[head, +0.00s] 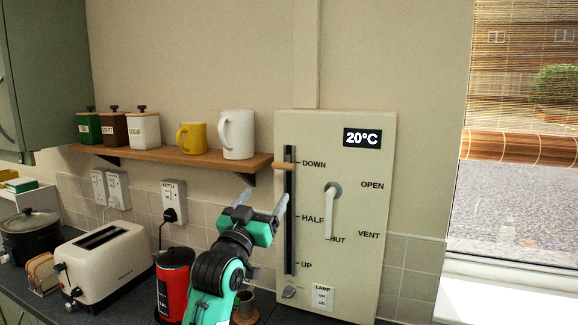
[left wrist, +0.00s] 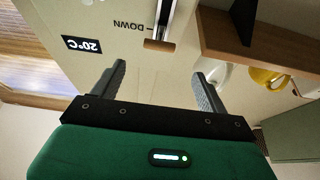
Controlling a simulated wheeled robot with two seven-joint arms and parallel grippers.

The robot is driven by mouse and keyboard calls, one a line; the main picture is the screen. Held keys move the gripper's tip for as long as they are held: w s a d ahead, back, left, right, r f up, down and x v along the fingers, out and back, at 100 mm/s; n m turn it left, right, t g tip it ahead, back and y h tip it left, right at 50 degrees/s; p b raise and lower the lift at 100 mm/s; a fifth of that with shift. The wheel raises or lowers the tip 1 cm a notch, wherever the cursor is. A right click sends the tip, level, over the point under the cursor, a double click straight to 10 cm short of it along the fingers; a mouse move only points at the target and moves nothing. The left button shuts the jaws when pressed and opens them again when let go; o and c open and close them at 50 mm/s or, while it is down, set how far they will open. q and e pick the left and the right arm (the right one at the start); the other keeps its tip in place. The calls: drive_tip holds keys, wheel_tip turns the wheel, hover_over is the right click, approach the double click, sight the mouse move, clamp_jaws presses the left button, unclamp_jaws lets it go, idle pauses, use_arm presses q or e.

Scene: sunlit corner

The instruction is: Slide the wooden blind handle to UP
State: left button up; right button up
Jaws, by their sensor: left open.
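The wooden blind handle (head: 284,166) sits near the top of a dark vertical slot (head: 289,235) on the pale wall panel (head: 350,265), level with the DOWN label. HALF and UP are marked lower along the slot. My left gripper (head: 262,201) is open and empty, below and slightly left of the handle in the head view. In the left wrist view the handle (left wrist: 160,45) shows ahead of the gap between the open fingers (left wrist: 158,75), apart from them. My right gripper is not in view.
A wooden shelf (head: 185,155) with mugs and canisters ends close to the handle's left. A white lever (head: 330,212) is right of the slot. A red kettle (head: 174,280) and a toaster (head: 105,265) stand on the counter. The blind (head: 520,70) partly covers the window.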

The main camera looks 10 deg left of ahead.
sight(282, 168)
use_arm(q)
drive_tip(key=p+x, duration=0.1)
drive_tip(key=x, duration=0.1)
drive_tip(key=p+x, duration=0.1)
drive_tip(key=x, duration=0.1)
drive_tip(key=p+x, duration=0.1)
drive_tip(key=x, duration=0.2)
drive_tip(key=shift+s+d+r, duration=0.1)
drive_tip(key=shift+s+r, duration=0.05)
drive_tip(key=shift+r, duration=0.15)
drive_tip(key=p+x, duration=0.1)
drive_tip(key=x, duration=0.3)
drive_tip(key=shift+w+r+p, duration=0.2)
drive_tip(key=shift+w+p, duration=0.15)
drive_tip(key=shift+p, duration=0.05)
drive_tip(key=shift+w+d, duration=0.1)
drive_tip(key=shift+w, duration=0.45)
drive_tip(key=shift+r, duration=0.1)
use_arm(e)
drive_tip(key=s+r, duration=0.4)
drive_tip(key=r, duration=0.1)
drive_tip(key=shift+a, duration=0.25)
